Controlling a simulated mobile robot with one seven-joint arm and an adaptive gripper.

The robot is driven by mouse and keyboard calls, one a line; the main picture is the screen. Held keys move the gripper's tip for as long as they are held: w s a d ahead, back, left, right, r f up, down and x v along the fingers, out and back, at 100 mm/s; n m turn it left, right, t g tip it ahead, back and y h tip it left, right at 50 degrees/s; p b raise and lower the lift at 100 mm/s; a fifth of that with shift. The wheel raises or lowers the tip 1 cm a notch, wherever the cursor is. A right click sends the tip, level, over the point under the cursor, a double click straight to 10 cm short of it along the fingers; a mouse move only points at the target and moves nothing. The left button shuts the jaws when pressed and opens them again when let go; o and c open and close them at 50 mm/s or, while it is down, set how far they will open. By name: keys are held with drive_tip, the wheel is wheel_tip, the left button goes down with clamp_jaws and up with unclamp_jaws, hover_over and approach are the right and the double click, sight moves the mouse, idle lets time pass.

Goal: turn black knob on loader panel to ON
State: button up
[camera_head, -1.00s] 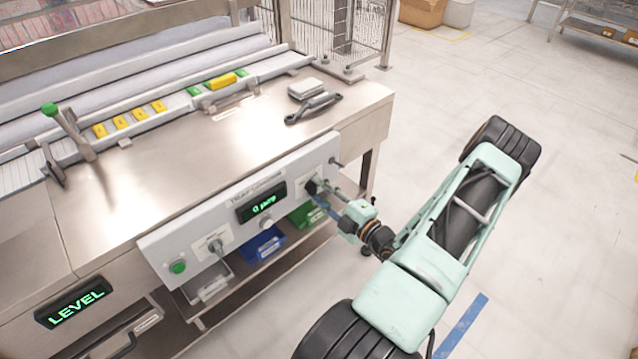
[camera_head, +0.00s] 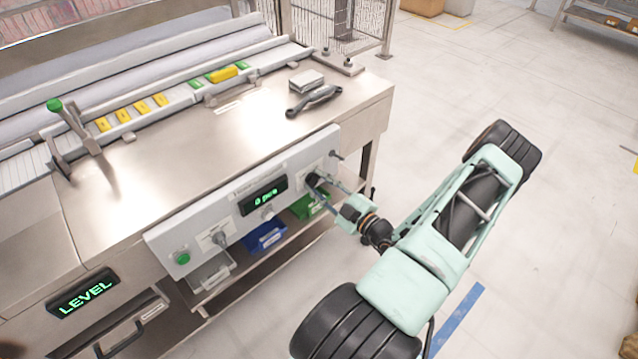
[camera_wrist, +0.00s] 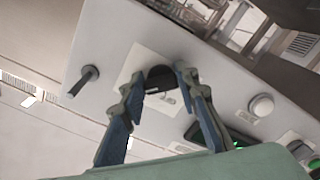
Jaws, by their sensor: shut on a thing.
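The loader panel (camera_head: 205,228) is a pale plate on the front of the steel bench. The black knob (camera_wrist: 160,77) sits on a white label plate at the panel's right part. My gripper (camera_head: 317,186) is at the knob in the head view. In the wrist view my gripper (camera_wrist: 160,88) has its two blue-grey fingers on either side of the knob, shut on it. The knob's marks are too small to read, so its setting cannot be told. In the head view the fingers partly hide the knob (camera_head: 312,179).
Left of the knob are a green-lit display (camera_head: 264,197), a white round button (camera_head: 267,213), a grey switch (camera_head: 221,238) and a green button (camera_head: 182,258). A dark peg (camera_wrist: 84,80) stands beyond the knob. Blue (camera_head: 265,238) and green bins sit below the panel.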

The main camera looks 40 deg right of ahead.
drive_tip(key=o, duration=1.1)
drive_tip(key=shift+o, duration=0.2)
drive_tip(key=s, duration=1.2)
drive_tip(key=shift+d, duration=0.45)
